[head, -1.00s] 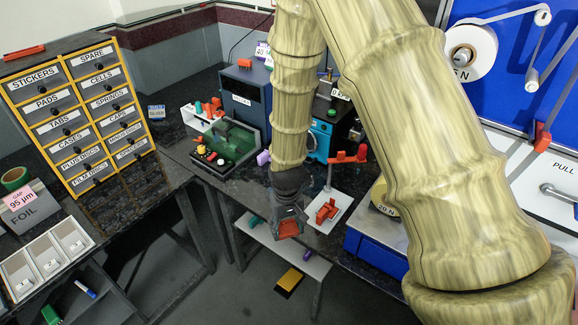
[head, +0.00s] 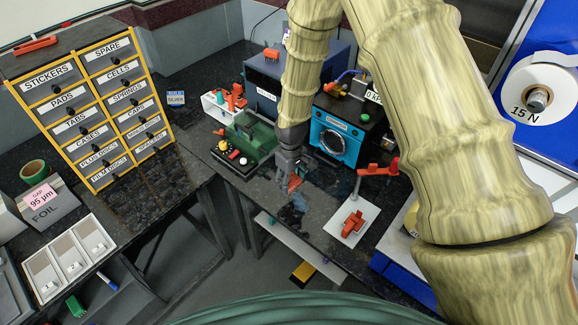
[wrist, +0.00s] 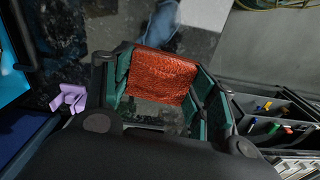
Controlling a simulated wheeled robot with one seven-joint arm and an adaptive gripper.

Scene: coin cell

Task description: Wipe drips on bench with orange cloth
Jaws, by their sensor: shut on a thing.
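My gripper (head: 289,178) is over the dark bench (head: 262,191), in front of the blue machine. It is shut on the orange cloth (wrist: 162,76), which spans between the green-padded fingers in the wrist view. In the head view only a small part of the cloth (head: 294,183) shows below the fingers. Whether the cloth touches the bench is unclear.
A blue machine with a round front (head: 335,140) stands behind right of my gripper, a green device (head: 246,140) to its left. A white tray with red parts (head: 337,237) and a red-armed stand (head: 378,171) are at right. A purple piece (wrist: 69,98) shows in the wrist view.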

